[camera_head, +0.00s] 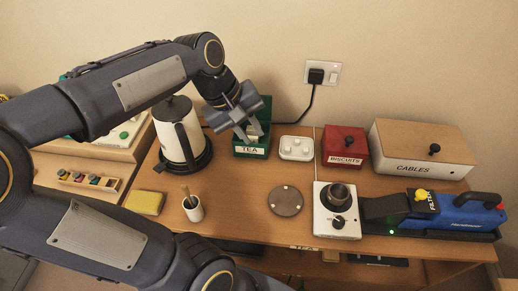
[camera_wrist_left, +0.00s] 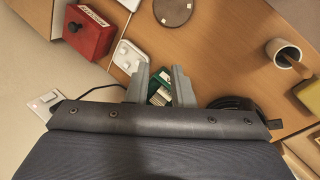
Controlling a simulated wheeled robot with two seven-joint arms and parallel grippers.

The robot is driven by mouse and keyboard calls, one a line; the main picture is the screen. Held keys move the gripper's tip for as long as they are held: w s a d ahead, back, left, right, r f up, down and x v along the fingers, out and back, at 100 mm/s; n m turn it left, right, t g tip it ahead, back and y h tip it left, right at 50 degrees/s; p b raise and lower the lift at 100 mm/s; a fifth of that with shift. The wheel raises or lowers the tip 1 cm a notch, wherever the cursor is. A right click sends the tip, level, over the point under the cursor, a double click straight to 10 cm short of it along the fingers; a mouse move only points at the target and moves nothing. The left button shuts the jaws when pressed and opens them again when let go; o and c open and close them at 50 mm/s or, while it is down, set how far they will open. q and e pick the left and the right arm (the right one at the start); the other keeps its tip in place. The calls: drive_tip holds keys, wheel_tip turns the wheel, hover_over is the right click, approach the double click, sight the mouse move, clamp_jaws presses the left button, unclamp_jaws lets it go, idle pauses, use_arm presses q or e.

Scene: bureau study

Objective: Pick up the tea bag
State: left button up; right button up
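The green tea box (camera_head: 251,151), labelled TEA, stands open-topped at the back of the desk beside the kettle. My left gripper (camera_head: 250,127) is over the box, pointing down. In the left wrist view, its two grey fingers (camera_wrist_left: 160,84) are apart, with the green box (camera_wrist_left: 154,78) between and beyond them. Pale tea bags (camera_wrist_left: 160,97) show in the box between the fingers, partly hidden by the gripper body. I see nothing gripped. In the head view the gripper hides much of the box's inside. My right gripper is not in view.
A kettle (camera_head: 180,140) stands close left of the box. A white tray (camera_head: 296,148), a red BISCUITS box (camera_head: 344,148) and a CABLES box (camera_head: 420,150) stand to the right. A cup with a stick (camera_head: 193,209), yellow sponge (camera_head: 145,202) and round coaster (camera_head: 286,201) lie in front.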

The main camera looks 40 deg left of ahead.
sight(251, 137)
use_arm(q)
drive_tip(key=w+a+f+n+g+y+b, duration=0.1)
drive_tip(key=w+a+f+n+b, duration=0.2)
drive_tip(key=w+f+n, duration=0.1)
drive_tip(key=w+a+f+n+g+y+b, duration=0.1)
drive_tip(key=w+a+f+n+b, duration=0.2)
drive_tip(key=w+f+n+b, duration=0.1)
drive_tip(key=w+a+f+n+g+y+b, duration=0.1)
drive_tip(key=w+a+f+n+b, duration=0.3)
drive_tip(key=w+f, duration=0.1)
drive_tip(key=shift+a+f+n, duration=0.1)
drive_tip(key=shift+f+n, duration=0.05)
drive_tip(key=shift+n, duration=0.15)
wheel_tip(251, 137, down, 7)
drive_tip(key=shift+w+f+b, duration=0.1)
drive_tip(key=shift+b, duration=0.6)
clamp_jaws()
